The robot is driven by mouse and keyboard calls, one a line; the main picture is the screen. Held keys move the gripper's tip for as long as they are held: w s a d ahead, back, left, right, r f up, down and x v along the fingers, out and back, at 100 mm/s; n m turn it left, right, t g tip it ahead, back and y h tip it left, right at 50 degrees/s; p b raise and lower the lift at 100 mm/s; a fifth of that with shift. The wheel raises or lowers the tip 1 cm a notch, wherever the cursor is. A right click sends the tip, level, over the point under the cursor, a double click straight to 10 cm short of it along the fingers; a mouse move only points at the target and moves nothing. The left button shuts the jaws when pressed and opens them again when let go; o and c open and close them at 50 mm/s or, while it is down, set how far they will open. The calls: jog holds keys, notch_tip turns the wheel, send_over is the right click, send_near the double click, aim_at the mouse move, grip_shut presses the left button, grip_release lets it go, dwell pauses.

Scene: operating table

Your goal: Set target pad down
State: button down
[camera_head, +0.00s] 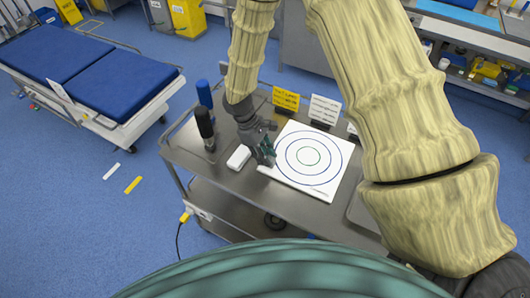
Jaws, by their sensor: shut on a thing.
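The target pad (325,173) is a white square board with blue and green concentric rings. It is over the metal cart top (218,179), tilted in the picture; I cannot tell whether it rests on the surface or is slightly above it. My gripper (267,156) is at the pad's left edge and shut on it. The fingers hide that part of the edge.
A small white block (239,157) lies just left of my gripper. A black-handled item (205,126) and a blue one (204,94) stand at the cart's left. Yellow (286,99) and white (325,110) cards stand behind the pad. A blue bed (110,80) is far left.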

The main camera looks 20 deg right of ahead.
jog(key=shift+f, duration=0.1)
jog(key=c, duration=1.2)
grip_release()
